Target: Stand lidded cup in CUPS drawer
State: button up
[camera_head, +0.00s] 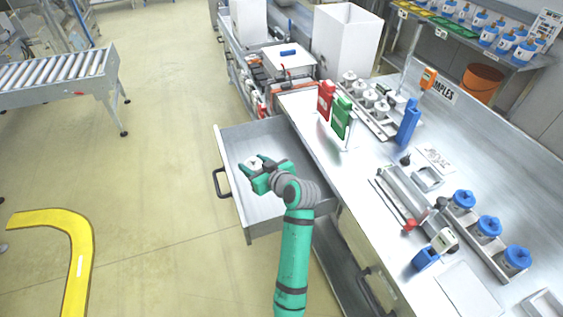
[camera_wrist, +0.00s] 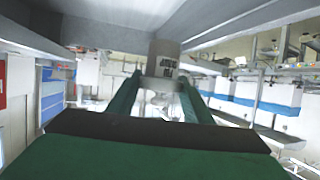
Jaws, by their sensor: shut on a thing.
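The drawer (camera_head: 250,139) under the bench is pulled open, and no name label on it is readable. My gripper (camera_head: 257,170) is over the drawer opening, shut on a small white cup (camera_head: 253,161). In the wrist view the cup (camera_wrist: 164,60) sits between the two green fingers (camera_wrist: 158,85). It is pale grey-white with dark print that I cannot read. I cannot make out its lid clearly. In the head view the cup is small and partly covered by the fingers. I cannot tell whether its base touches the drawer floor.

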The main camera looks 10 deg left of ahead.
jog(key=shift+w+a+f, duration=0.3)
jog(key=shift+w+f, duration=1.35)
jog(key=shift+w, duration=0.65)
jog(key=shift+w+a+f, duration=0.25)
jog(key=shift+w+f, duration=1.45)
jog(key=shift+w, duration=0.55)
jog(key=shift+w+a+f, duration=0.3)
jog(key=shift+w+f, duration=1.35)
jog(key=shift+w, duration=0.65)
jog(key=shift+f, duration=1.4)
jog(key=shift+f, duration=0.1)
jog(key=o, duration=1.1)
